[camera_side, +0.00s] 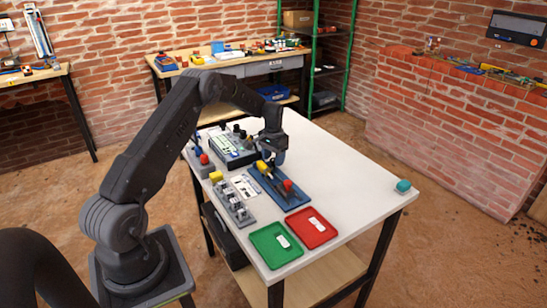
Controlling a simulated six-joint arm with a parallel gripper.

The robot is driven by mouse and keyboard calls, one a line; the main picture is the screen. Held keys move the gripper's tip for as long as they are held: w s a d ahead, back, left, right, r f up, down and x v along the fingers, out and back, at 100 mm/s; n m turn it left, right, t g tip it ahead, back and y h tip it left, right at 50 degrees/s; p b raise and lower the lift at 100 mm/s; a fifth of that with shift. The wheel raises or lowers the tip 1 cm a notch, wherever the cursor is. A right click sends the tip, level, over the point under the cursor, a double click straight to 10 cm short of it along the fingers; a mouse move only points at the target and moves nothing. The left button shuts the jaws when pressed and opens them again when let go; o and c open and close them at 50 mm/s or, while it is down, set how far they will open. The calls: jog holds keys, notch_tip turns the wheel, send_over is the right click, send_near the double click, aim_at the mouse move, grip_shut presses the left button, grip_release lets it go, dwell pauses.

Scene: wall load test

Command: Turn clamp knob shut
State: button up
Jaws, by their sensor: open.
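A blue fixture (293,200) lies on the white table, with dark parts along its top. A yellow part (262,166) sits at its far end and a red knob-like part (288,185) near its front end. I cannot tell for certain which of these is the clamp knob. My gripper (274,161) is open and points down at the far end of the blue fixture, close to the yellow part. The fingers are small and dark here, so whether they touch anything cannot be seen.
A green tray (262,238) and a red tray (325,240) stand at the table's front, each holding a light piece. A grey block rack (240,216) and a dark control box (222,156) stand left. A teal object (403,186) sits at the right corner. The table's right half is clear.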

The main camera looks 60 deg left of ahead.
jog(key=shift+c, duration=0.2)
jog(key=c, duration=0.9)
jog(key=shift+o, duration=0.2)
jog(key=shift+m, duration=0.4)
jog(key=m, duration=0.2)
jog(key=shift+m, duration=2.3)
